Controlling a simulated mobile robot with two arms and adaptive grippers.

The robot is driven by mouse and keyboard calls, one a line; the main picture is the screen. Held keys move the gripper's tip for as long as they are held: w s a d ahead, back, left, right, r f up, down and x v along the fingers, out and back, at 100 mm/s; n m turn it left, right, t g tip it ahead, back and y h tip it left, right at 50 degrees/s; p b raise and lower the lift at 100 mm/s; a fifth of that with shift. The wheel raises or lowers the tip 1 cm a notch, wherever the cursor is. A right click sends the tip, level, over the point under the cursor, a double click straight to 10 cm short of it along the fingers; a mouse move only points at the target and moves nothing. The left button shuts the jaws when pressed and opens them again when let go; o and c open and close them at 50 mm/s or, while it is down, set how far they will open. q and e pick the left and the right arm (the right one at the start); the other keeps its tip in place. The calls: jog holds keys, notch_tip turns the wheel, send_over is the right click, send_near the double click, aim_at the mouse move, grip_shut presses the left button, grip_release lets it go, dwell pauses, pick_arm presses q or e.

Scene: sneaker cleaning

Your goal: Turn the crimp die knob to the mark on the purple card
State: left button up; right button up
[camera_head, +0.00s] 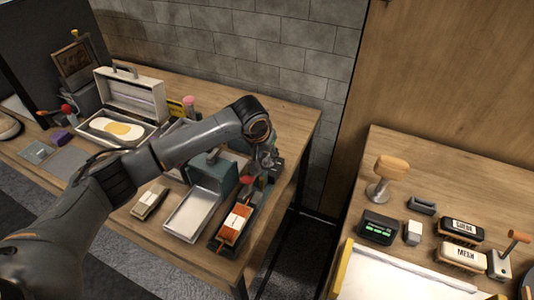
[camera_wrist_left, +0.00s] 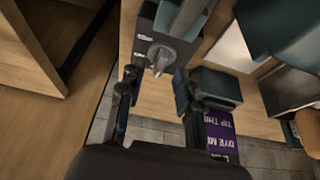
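The crimp die knob (camera_wrist_left: 160,56) is a grey dial with a pale pointer on a dark panel (camera_wrist_left: 148,30). Small white markings sit to the left of the dial. My left gripper (camera_wrist_left: 156,78) is open, with its two dark fingers apart on either side below the knob; I cannot tell whether either touches it. A purple card (camera_wrist_left: 222,135) with white lettering lies beyond the right finger, partly hidden, and its mark is not legible. In the head view my left gripper (camera_head: 267,160) is at the table's right end, and the knob cannot be made out there. My right gripper is not seen.
An open case (camera_head: 130,98) stands farther left. A gap separates this table from the right-hand bench (camera_head: 418,170).

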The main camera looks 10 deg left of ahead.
pick_arm(q)
jog(key=shift+x, duration=0.85)
jog(key=shift+c, duration=0.4)
grip_shut()
jog(key=shift+r, duration=0.1)
